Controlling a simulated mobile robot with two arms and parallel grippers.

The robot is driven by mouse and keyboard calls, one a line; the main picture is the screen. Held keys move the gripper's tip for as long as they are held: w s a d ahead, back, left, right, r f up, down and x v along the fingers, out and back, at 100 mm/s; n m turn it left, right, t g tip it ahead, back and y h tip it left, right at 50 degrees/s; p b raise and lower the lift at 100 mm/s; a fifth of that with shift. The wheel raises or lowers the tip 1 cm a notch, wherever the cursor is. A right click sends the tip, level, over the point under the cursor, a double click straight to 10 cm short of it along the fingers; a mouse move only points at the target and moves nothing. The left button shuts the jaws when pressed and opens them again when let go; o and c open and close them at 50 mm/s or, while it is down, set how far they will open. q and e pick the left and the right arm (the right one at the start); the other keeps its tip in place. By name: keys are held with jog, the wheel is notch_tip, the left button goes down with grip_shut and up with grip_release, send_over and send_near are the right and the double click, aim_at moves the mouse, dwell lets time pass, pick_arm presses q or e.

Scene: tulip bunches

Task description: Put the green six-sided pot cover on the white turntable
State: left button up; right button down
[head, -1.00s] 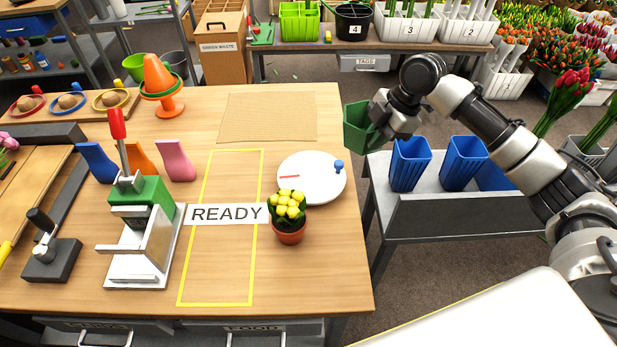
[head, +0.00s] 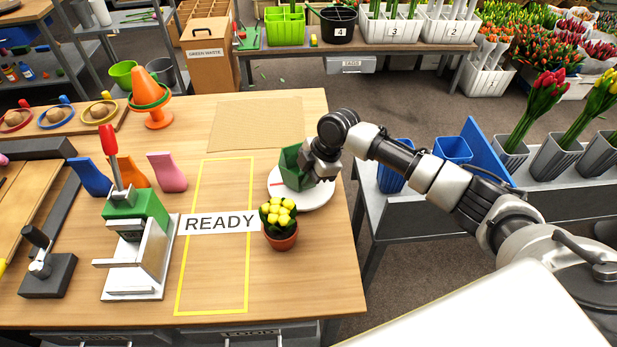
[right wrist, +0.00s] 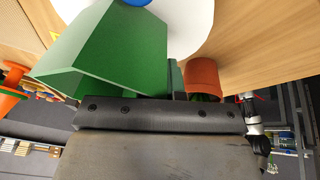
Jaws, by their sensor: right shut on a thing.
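The green six-sided pot cover (head: 291,168) is in my right gripper (head: 312,176), which is shut on it. In the head view it is over the white turntable (head: 313,198), near its upper left part. In the right wrist view the green pot cover (right wrist: 110,50) fills the upper left, with the white turntable (right wrist: 195,22) behind it. I cannot tell whether its bottom touches the turntable. The arm and cover hide much of the turntable, including its blue knob in the head view. My left gripper is not in view.
A terracotta pot with yellow flowers (head: 279,222) stands just in front of the turntable. The READY sign (head: 221,222) lies to its left across a yellow outlined area. A green and white press (head: 140,235) stands further left. An orange cone (head: 153,95) stands at the back.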

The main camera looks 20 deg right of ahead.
jog(key=shift+f, duration=0.5)
jog(key=c, duration=1.3)
grip_release()
jog(key=shift+f, duration=0.1)
jog(key=b+v, duration=0.1)
jog(key=v, duration=1.1)
jog(key=shift+d, duration=0.1)
